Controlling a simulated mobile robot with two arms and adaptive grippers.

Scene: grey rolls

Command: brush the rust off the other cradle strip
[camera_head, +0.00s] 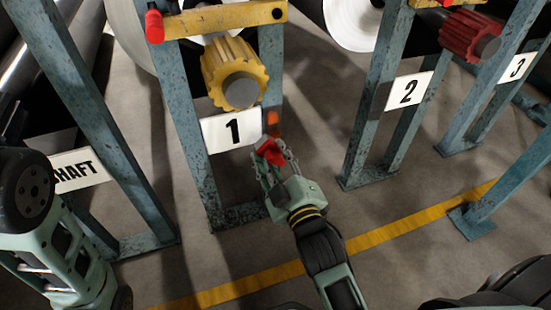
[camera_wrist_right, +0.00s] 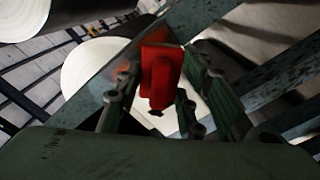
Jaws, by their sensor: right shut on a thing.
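My right gripper (camera_head: 268,158) is shut on a red block-like brush (camera_head: 269,151), in front of the stand with the number 1 plate. The brush also shows between the fingers in the right wrist view (camera_wrist_right: 161,75); its bristles cannot be made out. An orange-brown rust patch (camera_head: 272,121) is on the stand's right post, just above the brush; it shows left of the brush in the wrist view (camera_wrist_right: 124,76). I cannot tell whether brush and patch touch. No cradle strip can be told apart clearly. My left arm is at the left; its gripper is not in view.
The number 1 plate (camera_head: 232,130) and a yellow toothed hub (camera_head: 236,75) are beside and above my right gripper. The stand with the number 2 plate (camera_head: 408,91) is to the right. White rolls (camera_head: 352,22) are behind. Floor is bare between the stands.

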